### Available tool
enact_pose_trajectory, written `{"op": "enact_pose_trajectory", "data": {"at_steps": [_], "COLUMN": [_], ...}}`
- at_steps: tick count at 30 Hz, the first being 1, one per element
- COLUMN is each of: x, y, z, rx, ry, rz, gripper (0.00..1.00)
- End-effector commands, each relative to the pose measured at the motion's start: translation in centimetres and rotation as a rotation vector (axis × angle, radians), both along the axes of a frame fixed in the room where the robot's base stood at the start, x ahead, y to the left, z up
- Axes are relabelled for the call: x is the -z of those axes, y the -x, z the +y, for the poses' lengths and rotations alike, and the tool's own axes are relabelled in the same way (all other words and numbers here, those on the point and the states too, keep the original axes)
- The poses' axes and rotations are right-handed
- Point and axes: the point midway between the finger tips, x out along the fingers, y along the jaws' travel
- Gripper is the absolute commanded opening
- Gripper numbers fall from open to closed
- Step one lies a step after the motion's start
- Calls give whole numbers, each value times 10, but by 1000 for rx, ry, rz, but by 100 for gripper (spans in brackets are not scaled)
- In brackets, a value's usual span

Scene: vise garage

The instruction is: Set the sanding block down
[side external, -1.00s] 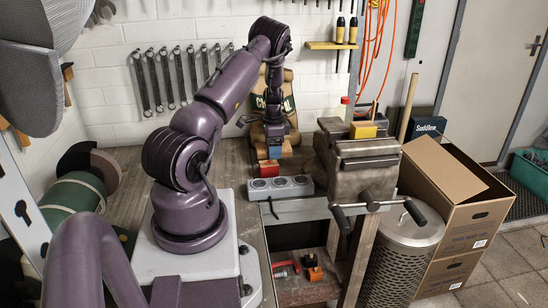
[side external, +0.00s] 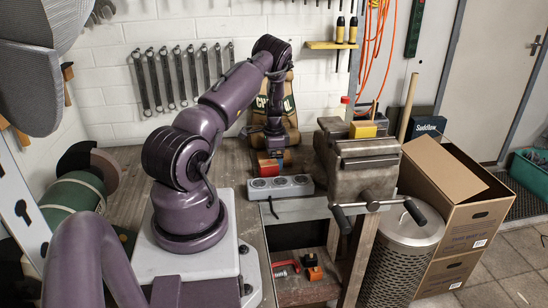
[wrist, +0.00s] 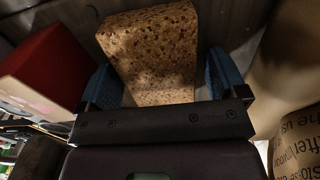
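The sanding block, a tan, speckled, cork-like block (wrist: 152,55), sits between the blue fingertips of my gripper (wrist: 164,80) in the wrist view. The left fingertip looks close against its side; a thin dark strip shows between the block and the right fingertip. I cannot tell whether the fingers grip it or stand just apart. In the side view my gripper (side external: 275,153) is low at the back of the workbench (side external: 235,160), behind a red box. That box hides the fingertips and the block there, and contact between block and bench is not clear.
The red box (side external: 267,166) stands close in front of my gripper; it also shows at left in the wrist view (wrist: 48,65). A grey power strip (side external: 280,187) lies nearer. A printed paper sack (side external: 288,108) stands behind; the vise (side external: 360,160) is at right.

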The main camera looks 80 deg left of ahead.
Motion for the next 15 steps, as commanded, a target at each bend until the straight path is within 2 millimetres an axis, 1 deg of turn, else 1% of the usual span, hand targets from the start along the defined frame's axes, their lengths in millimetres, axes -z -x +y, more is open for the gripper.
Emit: {"op": "enact_pose_trajectory", "data": {"at_steps": [5, 8, 11, 14, 15], "x": [-1, -7, -21, -41, -51], "y": [0, -1, -1, -1, -1], "z": [0, 0, 1, 0, 1], "rx": [0, 0, 1, -1, 1], "ry": [0, -1, -3, -3, -5], "rz": [0, -1, -3, -3, -4], "gripper": [91, 91, 91, 91, 91]}}
